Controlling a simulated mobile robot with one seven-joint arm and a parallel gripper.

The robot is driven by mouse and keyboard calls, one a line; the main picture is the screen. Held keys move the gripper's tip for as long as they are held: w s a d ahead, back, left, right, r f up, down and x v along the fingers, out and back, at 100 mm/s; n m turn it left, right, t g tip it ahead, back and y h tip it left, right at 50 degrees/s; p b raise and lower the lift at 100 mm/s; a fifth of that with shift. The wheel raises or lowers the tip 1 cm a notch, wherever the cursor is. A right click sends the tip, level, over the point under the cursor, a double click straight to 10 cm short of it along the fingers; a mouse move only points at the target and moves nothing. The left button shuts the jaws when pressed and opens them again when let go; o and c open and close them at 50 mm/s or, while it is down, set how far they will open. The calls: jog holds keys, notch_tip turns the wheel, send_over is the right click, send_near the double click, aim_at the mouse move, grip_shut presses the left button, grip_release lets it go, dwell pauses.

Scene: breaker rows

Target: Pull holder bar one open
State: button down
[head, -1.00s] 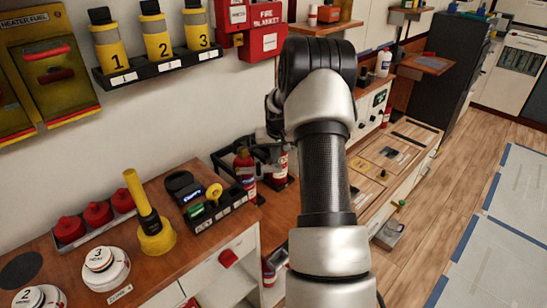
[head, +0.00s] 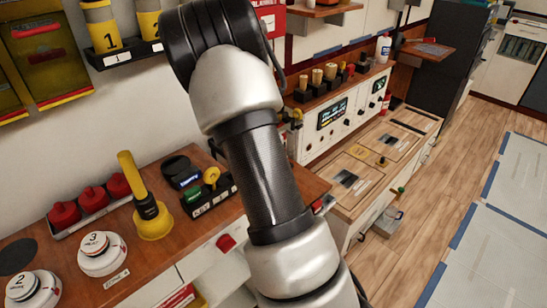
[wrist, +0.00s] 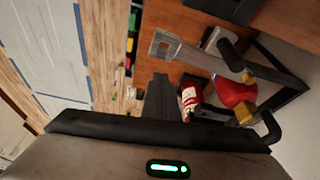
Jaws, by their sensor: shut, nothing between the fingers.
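In the wrist view, a grey metal bar (wrist: 190,53) with a square, holed end runs across beside a red fire extinguisher (wrist: 234,91) in a black holder frame (wrist: 283,72). I cannot read a number on the bar, so I cannot tell if it is holder bar one. A second red extinguisher (wrist: 190,95) with a white label shows nearby. My gripper (wrist: 160,80) is shut and empty, below the bar's square end in the picture and apart from it. In the head view my arm hides the gripper and the holder.
A wooden counter (head: 190,233) carries a yellow plunger-like tool (head: 150,220), red-capped containers (head: 92,194) and round white pieces (head: 102,255). A control panel (head: 335,112) stands beyond my arm.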

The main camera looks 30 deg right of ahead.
jog(key=shift+s+a, duration=0.35)
jog(key=shift+a, duration=0.25)
jog(key=shift+d, duration=0.1)
